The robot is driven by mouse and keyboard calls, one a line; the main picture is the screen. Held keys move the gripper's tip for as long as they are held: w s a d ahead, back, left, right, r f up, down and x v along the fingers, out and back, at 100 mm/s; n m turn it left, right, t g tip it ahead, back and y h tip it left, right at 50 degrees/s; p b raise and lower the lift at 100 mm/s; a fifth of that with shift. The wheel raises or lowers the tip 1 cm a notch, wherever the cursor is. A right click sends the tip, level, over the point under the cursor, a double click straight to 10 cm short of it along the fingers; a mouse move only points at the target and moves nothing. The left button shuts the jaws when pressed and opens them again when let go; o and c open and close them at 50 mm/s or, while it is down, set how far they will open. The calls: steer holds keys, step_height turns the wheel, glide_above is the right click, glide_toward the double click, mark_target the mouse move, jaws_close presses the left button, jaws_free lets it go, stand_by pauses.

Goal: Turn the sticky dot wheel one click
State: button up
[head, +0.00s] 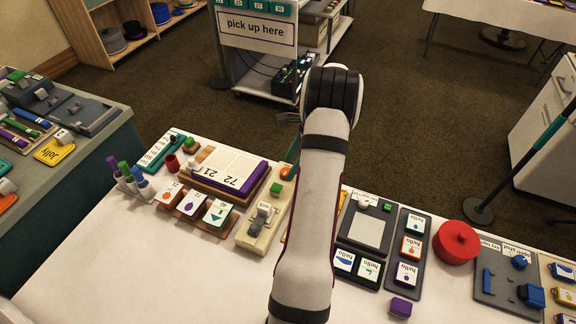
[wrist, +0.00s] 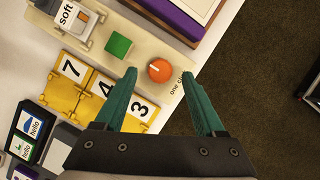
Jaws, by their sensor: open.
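The sticky dot wheel appears to be the round orange knob (wrist: 159,70) with a pale mark on its top. It sits on a cream board (wrist: 137,68) beside the words "one click". In the head view the orange knob (head: 287,174) shows just left of my arm. My gripper (wrist: 160,76) is open, its two teal fingers pointing toward the board. In the wrist view the knob lies between the fingertips, with a gap on each side. I cannot tell how high the fingers are above it. In the head view my arm hides most of the gripper.
A green block (wrist: 118,45) and a grey device labelled "soft" (wrist: 72,22) share the board. Yellow number cards (wrist: 75,88) lie close on one side, a purple-edged tray (wrist: 175,18) on the other. The white table's (head: 90,270) front left is clear.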

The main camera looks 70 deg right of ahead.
steer(key=shift+x, duration=0.95)
jaws_close()
